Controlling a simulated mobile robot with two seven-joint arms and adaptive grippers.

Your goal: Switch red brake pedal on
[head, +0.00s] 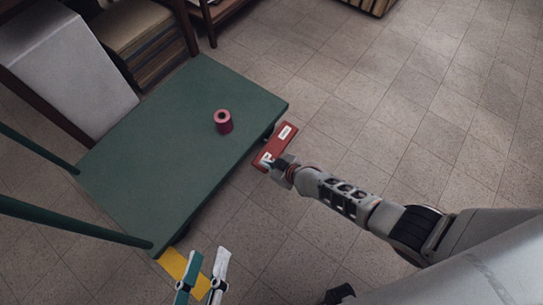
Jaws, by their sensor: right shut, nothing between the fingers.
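The red brake pedal (277,146) is a flat red bar with two small white labels. It sits low at the right edge of the green platform cart (140,165). My right gripper (281,167) is at the pedal's lower end, shut and empty. It overlaps that end of the pedal, and I cannot tell whether it touches it. The fingertips are small and partly hidden. I do not make out my left gripper in the head view.
A red spool (223,122) stands on the cart deck. A yellow plate (172,263), a green bar (192,265) and a white bar (221,263) show near the cart's lower corner. Green handle posts (70,222) rise at the left. Tiled floor (420,110) right of the cart is clear.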

